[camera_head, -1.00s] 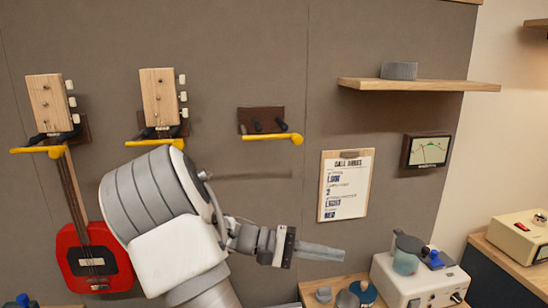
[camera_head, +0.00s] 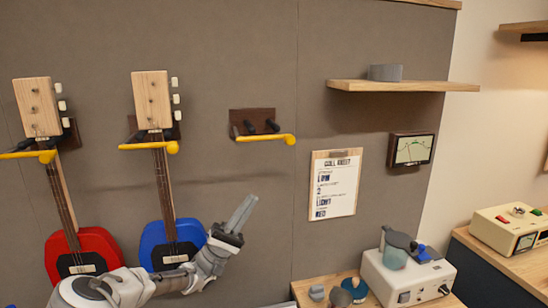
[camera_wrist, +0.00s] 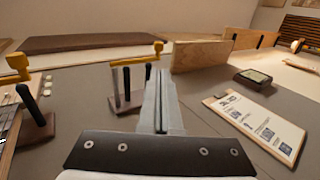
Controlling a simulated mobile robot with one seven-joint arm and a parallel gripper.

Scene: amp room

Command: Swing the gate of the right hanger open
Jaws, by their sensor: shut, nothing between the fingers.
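The right hanger (camera_head: 254,122) is a dark wooden block with two black pegs on the grey wall, holding no instrument. Its yellow gate (camera_head: 268,137) lies level across the front of the pegs, with a round knob at its right end. In the wrist view the hanger (camera_wrist: 123,103) and its yellow gate (camera_wrist: 136,60) show ahead, just left of my fingers. My gripper (camera_head: 243,212) is shut and empty, below the right hanger and apart from it, fingers pointing up and slightly right. The fingers also show in the wrist view (camera_wrist: 160,100).
A red guitar (camera_head: 78,245) and a blue guitar (camera_head: 157,236) hang on the left and middle hangers, behind yellow gates. A clipboard (camera_head: 334,185), meter (camera_head: 411,150) and shelf (camera_head: 400,86) are right. Equipment (camera_head: 405,278) stands on the bench below.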

